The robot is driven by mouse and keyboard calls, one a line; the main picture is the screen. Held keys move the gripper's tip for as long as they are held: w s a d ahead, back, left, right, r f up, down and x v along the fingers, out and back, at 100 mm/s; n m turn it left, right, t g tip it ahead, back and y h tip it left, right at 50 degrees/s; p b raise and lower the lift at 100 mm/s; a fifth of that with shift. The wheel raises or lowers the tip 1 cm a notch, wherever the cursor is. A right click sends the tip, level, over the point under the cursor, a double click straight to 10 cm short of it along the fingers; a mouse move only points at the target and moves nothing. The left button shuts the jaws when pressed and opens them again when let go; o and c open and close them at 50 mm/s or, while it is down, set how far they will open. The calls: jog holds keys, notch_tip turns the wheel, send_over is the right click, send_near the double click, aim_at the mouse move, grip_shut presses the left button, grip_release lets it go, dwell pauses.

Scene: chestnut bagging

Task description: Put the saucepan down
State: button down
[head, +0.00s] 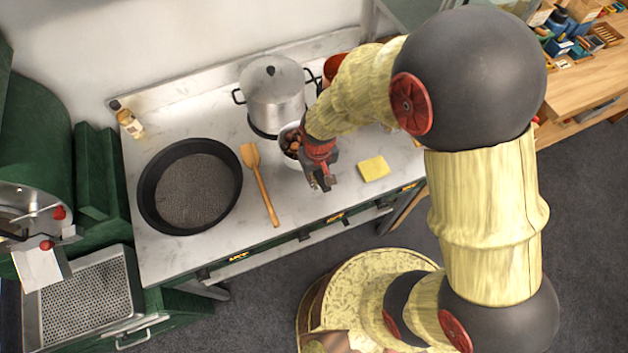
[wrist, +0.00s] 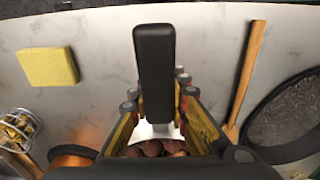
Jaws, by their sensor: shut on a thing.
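The saucepan (head: 283,157) is a small pale pan with brown chestnuts (head: 292,143) inside. It is over the middle of the marble counter, in front of the big stockpot. My gripper (head: 320,180) is shut on its handle, and my wrist hides part of the pan in the head view. In the wrist view the black handle (wrist: 154,60) runs between my gripper's fingers (wrist: 158,98), and chestnuts (wrist: 157,148) show beyond. The pan looks about level. I cannot tell whether its base touches the counter.
A wide black pan (head: 152,205) and a wooden spatula (head: 259,184) lie to the left. A yellow sponge (head: 374,168) lies to the right. A lidded stockpot (head: 273,98) and a red pot (head: 331,68) stand behind. Bare counter (head: 310,212) shows at the front.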

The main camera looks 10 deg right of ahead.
jog(key=shift+w+a+f, duration=0.25)
jog(key=shift+w+f, duration=0.65)
jog(key=shift+f, duration=0.05)
jog(key=shift+w+f+b, duration=0.1)
jog(key=shift+f+b, duration=0.3)
jog(key=shift+f, duration=1.25)
jog(key=shift+f, duration=0.15)
jog(key=c, duration=1.7)
grip_release()
jog(key=r, duration=0.4)
jog(key=r+p, duration=0.1)
jog(key=r, duration=0.3)
jog(key=r+p, duration=0.1)
jog(key=r, duration=0.3)
jog(key=shift+s+d+r, duration=0.1)
jog(key=shift+s+r, duration=0.1)
jog(key=shift+s, duration=0.1)
